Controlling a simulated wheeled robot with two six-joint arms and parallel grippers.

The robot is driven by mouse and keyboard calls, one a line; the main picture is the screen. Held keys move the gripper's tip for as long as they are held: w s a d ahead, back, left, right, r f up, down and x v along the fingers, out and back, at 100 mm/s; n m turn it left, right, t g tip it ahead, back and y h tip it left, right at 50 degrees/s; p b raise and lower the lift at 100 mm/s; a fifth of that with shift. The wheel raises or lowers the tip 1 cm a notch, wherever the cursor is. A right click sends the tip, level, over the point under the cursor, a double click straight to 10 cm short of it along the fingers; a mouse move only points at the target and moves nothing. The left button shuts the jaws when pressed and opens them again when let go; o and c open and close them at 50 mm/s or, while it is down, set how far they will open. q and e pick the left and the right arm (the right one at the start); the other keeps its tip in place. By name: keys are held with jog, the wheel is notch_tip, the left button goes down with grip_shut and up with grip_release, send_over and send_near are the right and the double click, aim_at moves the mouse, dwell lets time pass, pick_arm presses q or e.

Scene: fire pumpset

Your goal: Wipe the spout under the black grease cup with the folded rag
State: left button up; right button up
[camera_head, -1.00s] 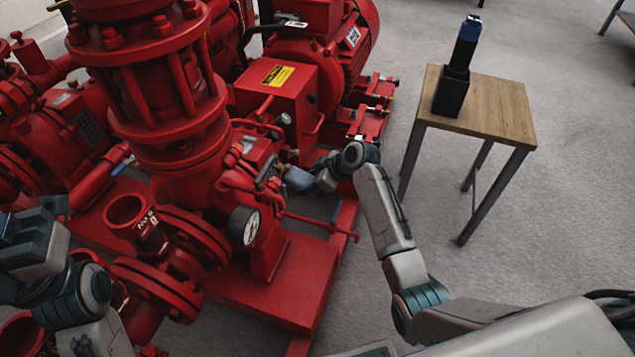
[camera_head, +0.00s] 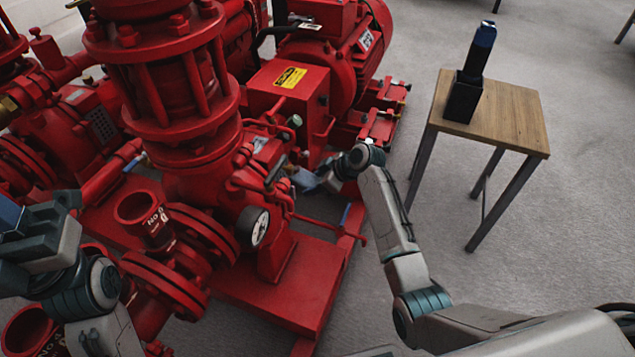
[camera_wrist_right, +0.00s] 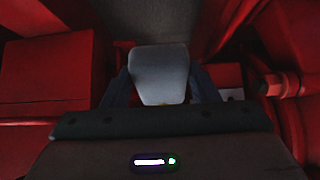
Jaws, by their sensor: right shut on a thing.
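The folded rag (camera_head: 303,179) is pale blue-grey and shows at the tip of my right arm, against the red pump's side. My right gripper (camera_head: 311,181) is shut on it, with the arm reaching in from the right. In the right wrist view the rag (camera_wrist_right: 160,72) sticks out between the dark fingers of the gripper (camera_wrist_right: 160,98). I cannot make out the black grease cup or the spout under it. Whether the rag touches the pump is unclear. My left gripper (camera_head: 28,240) is at the left edge, partly cut off, away from the rag.
A wooden table (camera_head: 515,112) with a black holder (camera_head: 464,100) stands to the right. Grey floor (camera_head: 480,290) is clear around it.

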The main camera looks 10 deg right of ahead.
jog(key=shift+w+a, duration=0.15)
jog(key=shift+a, duration=0.05)
jog(key=shift+f, duration=0.2)
jog(key=shift+f, duration=0.4)
jog(key=shift+s+d+r, duration=0.1)
jog(key=shift+s+d, duration=0.1)
jog(key=shift+d, duration=0.1)
jog(key=s+d+p, duration=0.3)
jog(key=d, duration=0.2)
jog(key=shift+s+p, duration=0.25)
jog(key=shift+p, duration=0.05)
jog(key=shift+d, duration=0.1)
